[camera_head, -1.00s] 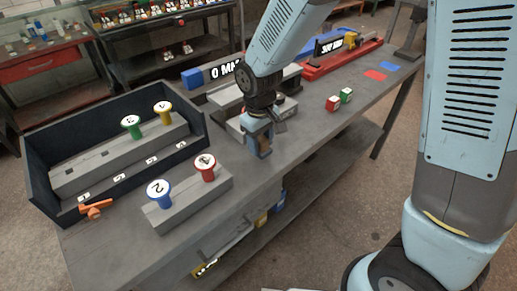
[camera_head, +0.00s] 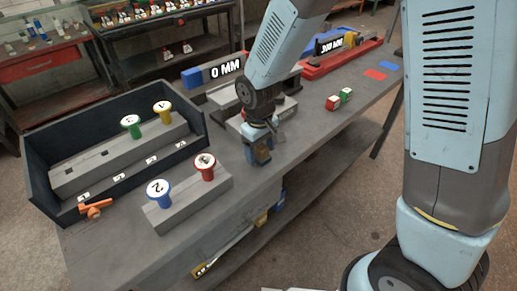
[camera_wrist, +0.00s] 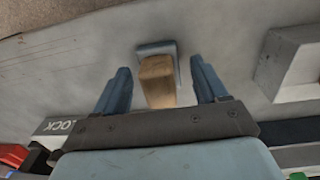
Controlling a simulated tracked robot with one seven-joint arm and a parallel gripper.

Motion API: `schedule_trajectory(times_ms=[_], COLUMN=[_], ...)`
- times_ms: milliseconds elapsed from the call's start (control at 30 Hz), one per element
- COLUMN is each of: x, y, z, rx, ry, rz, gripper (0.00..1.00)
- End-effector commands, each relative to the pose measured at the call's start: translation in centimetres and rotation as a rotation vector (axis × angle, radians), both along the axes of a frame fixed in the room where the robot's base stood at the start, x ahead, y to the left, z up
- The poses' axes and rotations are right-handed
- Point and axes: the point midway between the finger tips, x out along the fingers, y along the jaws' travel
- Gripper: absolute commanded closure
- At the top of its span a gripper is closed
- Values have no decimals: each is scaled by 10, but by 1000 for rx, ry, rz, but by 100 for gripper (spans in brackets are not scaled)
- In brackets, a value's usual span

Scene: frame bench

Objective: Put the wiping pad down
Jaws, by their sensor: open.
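The wiping pad (camera_wrist: 157,76) shows in the wrist view as a wooden block on a blue-grey base. It lies on the grey bench top (camera_wrist: 60,60). My gripper (camera_wrist: 163,80) is open, with one blue finger on each side of the wooden block and a visible gap on both sides. In the head view my gripper (camera_head: 258,155) points down close to the bench top, to the right of the block with the red and blue knobs. The pad is mostly hidden there by the fingers.
A dark tray (camera_head: 50,172) with green and yellow knobs stands at the left, an orange clip (camera_head: 95,208) by its front. A grey block (camera_head: 190,205) holds blue and red knobs. Small red and green cubes (camera_head: 338,100) lie to the right. Bare bench surrounds them.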

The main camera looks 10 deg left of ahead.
Motion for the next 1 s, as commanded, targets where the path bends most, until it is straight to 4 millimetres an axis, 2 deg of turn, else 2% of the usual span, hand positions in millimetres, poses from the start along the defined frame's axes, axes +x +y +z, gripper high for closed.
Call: schedule_trajectory(times_ms=[167, 333, 800, 1000], x=[0, 0, -3, -4], y=[0, 1, 4, 4], z=[2, 16, 98, 118], rx=[1, 3, 4, 1], ry=[-1, -3, -3, -1], rz=[0, 0, 1, 1], gripper=[28, 28, 28, 28])
